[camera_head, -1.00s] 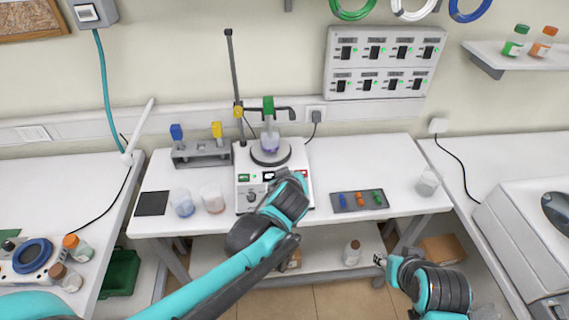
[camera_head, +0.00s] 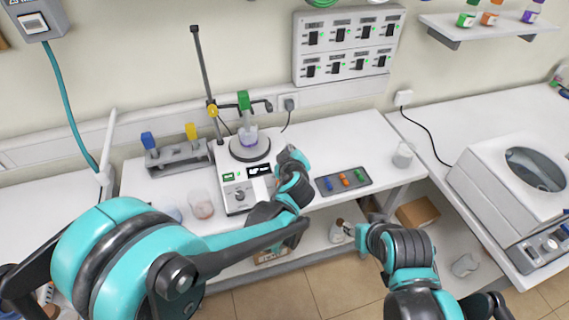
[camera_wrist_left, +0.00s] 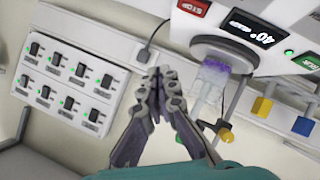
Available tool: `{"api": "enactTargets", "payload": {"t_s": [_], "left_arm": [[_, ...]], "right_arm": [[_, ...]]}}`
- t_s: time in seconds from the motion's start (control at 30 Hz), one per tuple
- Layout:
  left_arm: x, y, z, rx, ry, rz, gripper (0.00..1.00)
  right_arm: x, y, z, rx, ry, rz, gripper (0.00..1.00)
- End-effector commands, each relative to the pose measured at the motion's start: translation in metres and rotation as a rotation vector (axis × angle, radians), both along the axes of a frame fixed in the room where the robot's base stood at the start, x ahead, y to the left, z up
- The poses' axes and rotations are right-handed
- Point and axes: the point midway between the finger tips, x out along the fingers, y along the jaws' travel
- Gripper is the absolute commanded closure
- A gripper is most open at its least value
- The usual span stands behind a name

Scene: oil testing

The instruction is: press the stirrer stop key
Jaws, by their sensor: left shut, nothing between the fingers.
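The stirrer (camera_head: 235,200) stands on the middle table, with a green key, a dark display and a knob on its front. In the left wrist view its red stop key (camera_wrist_left: 193,7) shows upside down at the top edge, beside the display (camera_wrist_left: 251,29). In the head view my left arm hides the stop key. A beaker with purple liquid (camera_head: 248,137) sits on the plate. My left gripper (camera_head: 288,154) is at the stirrer's right side. In the left wrist view its fingers (camera_wrist_left: 161,76) are together, empty, and apart from the key. My right gripper (camera_head: 345,229) is low at the table's front; its fingers are unclear.
A stand rod (camera_head: 205,75) rises behind the stirrer. A rack (camera_head: 180,158) and beakers (camera_head: 201,205) are to its left. A dark tray (camera_head: 343,181) with coloured items lies to the right, near my left gripper. A white machine (camera_head: 515,185) stands far right.

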Motion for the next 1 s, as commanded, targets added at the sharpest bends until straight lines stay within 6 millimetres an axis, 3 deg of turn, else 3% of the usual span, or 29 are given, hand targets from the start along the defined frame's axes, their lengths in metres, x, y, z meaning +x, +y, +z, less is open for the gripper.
{"api": "enactTargets", "payload": {"t_s": [0.6, 1.0], "left_arm": [[0.023, 0.008, -0.072, 0.000, 0.001, 0.001, 1.00], [0.028, 0.009, -0.080, 0.001, 0.000, 0.000, 1.00]], "right_arm": [[0.000, 0.000, -0.059, 0.000, 0.000, 0.000, 0.60], [0.000, 0.000, -0.066, 0.000, 0.000, 0.000, 0.60]]}}
